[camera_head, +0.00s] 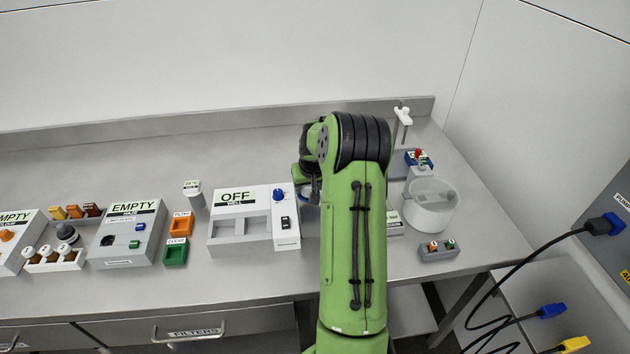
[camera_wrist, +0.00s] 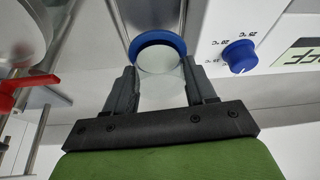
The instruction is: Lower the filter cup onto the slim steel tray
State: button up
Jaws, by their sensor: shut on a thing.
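The filter cup (camera_wrist: 160,64) is pale with a blue rim, and it shows in the wrist view between my fingers. My gripper (camera_wrist: 158,76) is shut on it, one finger on each side. In the head view my green arm covers most of the gripper; a small bit of blue (camera_head: 304,194), perhaps the cup's rim, shows at the arm's left edge. I cannot make out the slim steel tray in either view. The height of the cup above the surface under it cannot be told.
A white box marked OFF (camera_head: 240,240) with a blue knob (camera_wrist: 240,56) stands close beside the gripper. A clear round vessel (camera_head: 431,210) and a small grey button box (camera_head: 439,250) stand right of my arm. A red lever (camera_wrist: 22,86) shows at left in the wrist view.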

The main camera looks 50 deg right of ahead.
jog(key=shift+s+d+r, duration=0.1)
jog(key=shift+s+d, duration=0.1)
jog(key=shift+s, duration=0.05)
jog(key=shift+w, duration=0.1)
jog(key=shift+a, duration=0.1)
jog(key=shift+f+b, duration=2.15)
jog(key=shift+f, duration=0.25)
jog(key=o, duration=1.1)
